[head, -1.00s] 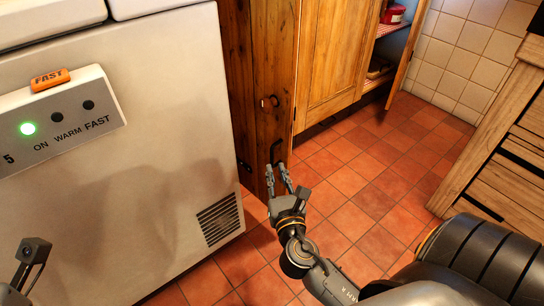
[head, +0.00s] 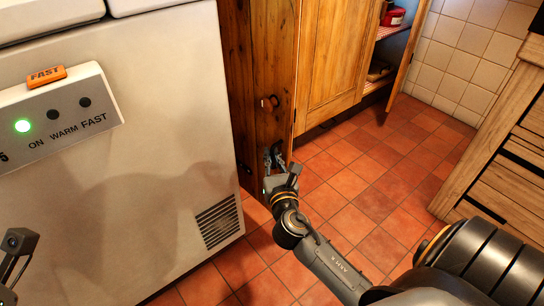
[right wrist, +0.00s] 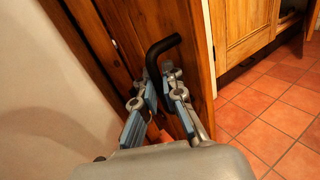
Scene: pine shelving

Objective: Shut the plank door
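The plank door (head: 273,70) is a narrow wooden panel just right of the white appliance. How far the door stands open is hard to tell. My right gripper (head: 273,157) is at the handle. In the right wrist view its two fingers (right wrist: 158,90) stand on either side of the handle, apart, with the bar between them. A firm grip does not show. The handle's lower end is hidden by the fingers. Of my left arm only a wrist part shows at lower left.
A white appliance (head: 110,160) with a lit green light stands close on the left. A wooden cabinet (head: 335,55) with an open shelf section is behind on the right. A slatted wooden unit (head: 500,160) stands far right. Tiled floor (head: 370,190) between is clear.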

